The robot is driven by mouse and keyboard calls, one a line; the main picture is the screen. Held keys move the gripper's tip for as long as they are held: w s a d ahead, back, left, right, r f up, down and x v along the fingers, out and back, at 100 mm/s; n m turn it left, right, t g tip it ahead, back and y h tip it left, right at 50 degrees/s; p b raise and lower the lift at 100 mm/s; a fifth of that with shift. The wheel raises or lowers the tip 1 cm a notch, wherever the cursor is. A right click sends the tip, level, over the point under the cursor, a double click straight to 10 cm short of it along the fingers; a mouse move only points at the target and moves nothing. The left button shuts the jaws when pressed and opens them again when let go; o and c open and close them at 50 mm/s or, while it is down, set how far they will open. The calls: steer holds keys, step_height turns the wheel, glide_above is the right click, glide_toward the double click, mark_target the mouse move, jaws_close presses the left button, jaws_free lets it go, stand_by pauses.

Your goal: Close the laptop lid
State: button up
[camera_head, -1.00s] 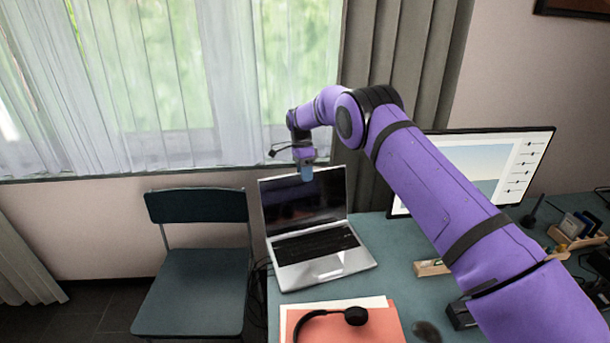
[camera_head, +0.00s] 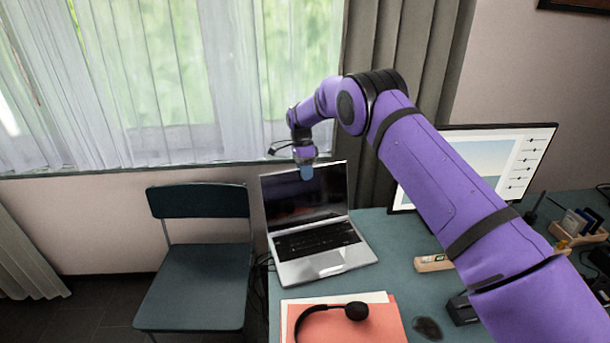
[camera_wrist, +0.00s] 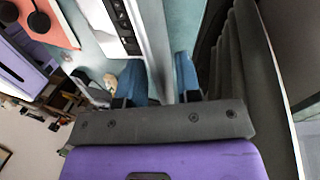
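The silver laptop (camera_head: 325,264) stands open on the left part of the desk, its dark screen lid (camera_head: 325,198) raised and leaning back. My gripper (camera_head: 306,172) is at the top edge of the lid, with one blue fingertip showing in front of the screen. In the wrist view my gripper (camera_wrist: 160,76) has its two blue fingers apart, with the thin silver lid edge (camera_wrist: 156,45) running between them. Contact with either finger cannot be told. The laptop's keyboard side (camera_wrist: 112,28) shows beyond the left finger.
A teal chair (camera_head: 195,285) stands left of the desk (camera_head: 395,250). A monitor (camera_head: 490,165) stands right of the laptop, behind my arm. A headset (camera_head: 355,311) lies on an orange folder (camera_head: 380,325) in front. A curtain (camera_head: 400,60) hangs behind the lid.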

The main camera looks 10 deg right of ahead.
steer(key=shift+s+f, duration=0.1)
steer(key=shift+f, duration=0.3)
jaws_close()
